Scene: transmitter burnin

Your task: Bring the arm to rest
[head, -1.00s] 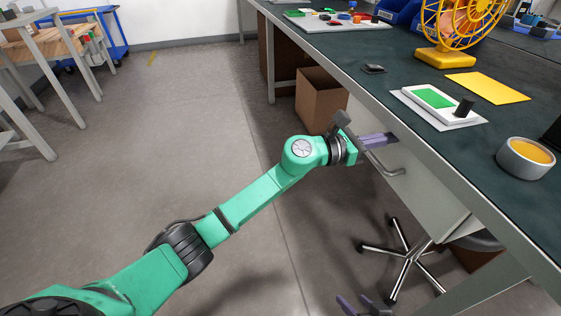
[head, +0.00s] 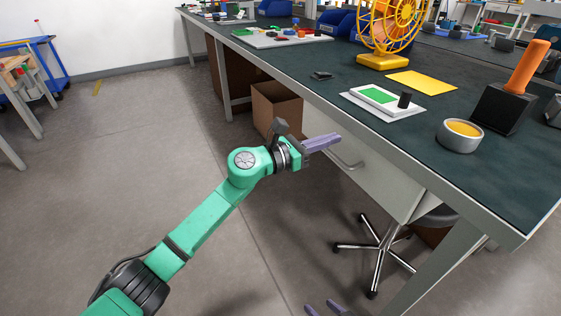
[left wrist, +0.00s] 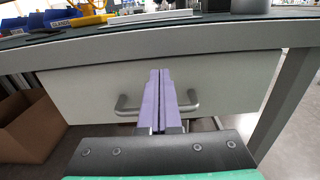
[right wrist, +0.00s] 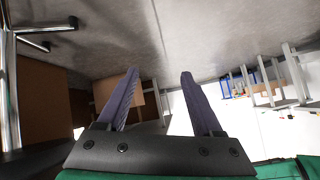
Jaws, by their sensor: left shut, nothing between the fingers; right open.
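My left arm (head: 205,215) is green and reaches in from the lower left. My left gripper (head: 335,138) has purple fingers that are shut with nothing between them. It is in front of the drawer (head: 385,185) under the bench. In the left wrist view the shut fingers (left wrist: 160,85) point at the drawer front, with the drawer handle (left wrist: 125,106) behind them. My right gripper (head: 325,309) shows only as fingertips at the bottom edge of the head view. In the right wrist view its fingers (right wrist: 160,85) are apart and empty.
A cardboard box (head: 277,106) and a stool (head: 378,245) stand below.

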